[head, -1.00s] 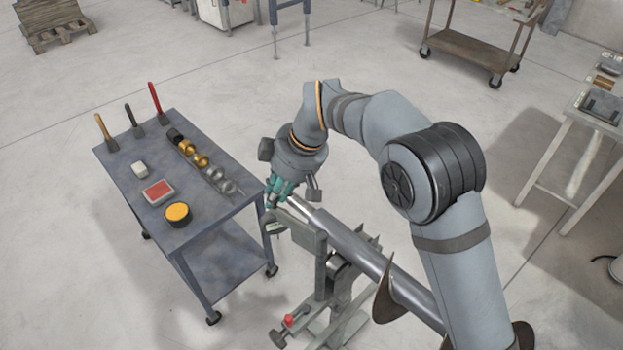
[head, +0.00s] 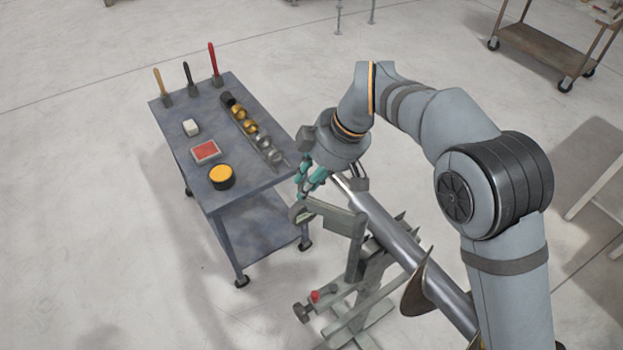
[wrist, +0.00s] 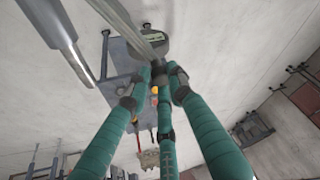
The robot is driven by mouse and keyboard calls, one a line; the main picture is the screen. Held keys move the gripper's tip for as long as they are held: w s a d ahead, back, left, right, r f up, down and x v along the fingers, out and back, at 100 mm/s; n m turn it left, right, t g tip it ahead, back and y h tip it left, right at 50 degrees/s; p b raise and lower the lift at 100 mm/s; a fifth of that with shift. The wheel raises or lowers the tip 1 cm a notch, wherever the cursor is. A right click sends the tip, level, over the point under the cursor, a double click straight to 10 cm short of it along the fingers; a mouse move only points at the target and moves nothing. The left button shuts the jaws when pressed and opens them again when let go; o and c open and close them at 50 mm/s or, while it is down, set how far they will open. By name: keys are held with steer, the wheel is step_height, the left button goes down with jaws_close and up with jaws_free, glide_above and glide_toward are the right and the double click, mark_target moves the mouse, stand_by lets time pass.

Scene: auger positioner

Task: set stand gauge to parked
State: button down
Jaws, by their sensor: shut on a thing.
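The stand gauge shows in the wrist view as a grey rounded head with a pale green display (wrist: 150,40) on a flat bar. In the head view, the gauge (head: 301,213) is at the left end of a grey-green arm on the auger stand (head: 352,262). My gripper (wrist: 160,78) has three teal fingers, closed together at the gauge's near edge around a small dark part. In the head view my gripper (head: 308,182) is just above the gauge, and its fingertips are partly hidden. The steel auger shaft (head: 385,232) runs past on the right.
A blue-grey cart (head: 200,112) stands left of the gauge, its near right corner close to my gripper. It holds brushes, a yellow-topped tin (head: 221,175), a red-topped box and a row of rings. Sharp auger flights (head: 420,285) lie below my arm. Floor is clear at front left.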

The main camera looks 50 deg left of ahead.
steer(key=shift+s+a+r, duration=0.2)
steer(key=shift+s, duration=0.15)
steer(key=c, duration=1.7)
jaws_free()
steer(key=shift+s, duration=0.1)
steer(key=shift+o, duration=0.7)
steer(key=shift+d+f, duration=0.1)
steer(key=shift+w, duration=0.2)
steer(key=v, duration=1.2)
steer(key=shift+s+f, duration=0.1)
steer(key=shift+f, duration=0.05)
steer(key=x, duration=1.1)
steer(key=shift+f, duration=0.25)
steer(key=shift+w+a+f, duration=0.1)
steer(key=shift+w+a, duration=0.15)
